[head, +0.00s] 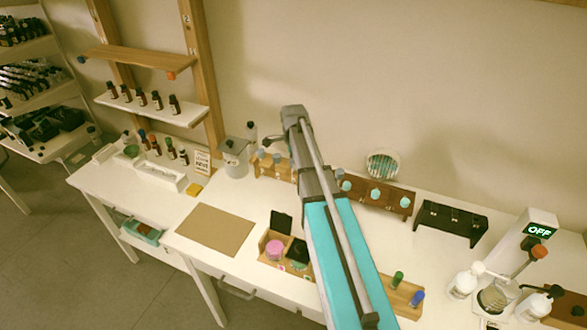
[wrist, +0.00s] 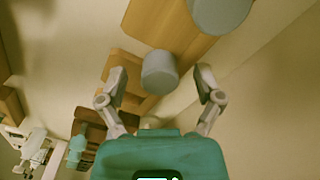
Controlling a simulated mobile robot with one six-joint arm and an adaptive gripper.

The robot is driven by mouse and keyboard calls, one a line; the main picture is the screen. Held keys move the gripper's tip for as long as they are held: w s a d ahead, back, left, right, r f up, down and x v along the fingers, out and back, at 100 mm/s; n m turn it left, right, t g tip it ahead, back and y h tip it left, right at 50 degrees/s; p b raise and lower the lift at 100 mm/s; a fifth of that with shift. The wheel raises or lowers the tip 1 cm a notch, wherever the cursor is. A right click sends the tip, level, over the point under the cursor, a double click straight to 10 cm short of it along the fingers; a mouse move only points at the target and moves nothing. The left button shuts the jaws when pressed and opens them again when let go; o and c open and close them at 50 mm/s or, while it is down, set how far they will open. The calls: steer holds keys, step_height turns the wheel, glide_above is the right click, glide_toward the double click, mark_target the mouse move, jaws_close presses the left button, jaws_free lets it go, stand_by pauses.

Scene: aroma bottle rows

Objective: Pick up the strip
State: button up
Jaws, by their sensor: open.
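My gripper (wrist: 160,76) is open in the wrist view, with one finger on each side of a grey cylindrical cap (wrist: 159,84). I see no contact between the fingers and the cap. The cap is in front of a light wooden rack (wrist: 180,38), with a larger grey cap (wrist: 219,12) at the top edge. In the head view a light wooden rack (head: 266,170) with grey-blue caps stands by the wall, partly behind my arm. My gripper cannot be made out clearly there. I cannot pick out a strip with certainty in either view.
A dark brown rack (head: 378,196) with pale caps and a black rack (head: 450,222) stand to the right. A wooden tray (head: 270,256) with pink and black items is in front. A grey jar (head: 233,160) stands left. The table around the brown mat (head: 214,229) is mostly clear.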

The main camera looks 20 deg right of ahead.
steer(key=shift+f, duration=0.15)
stand_by(0.5)
steer(key=c, duration=1)
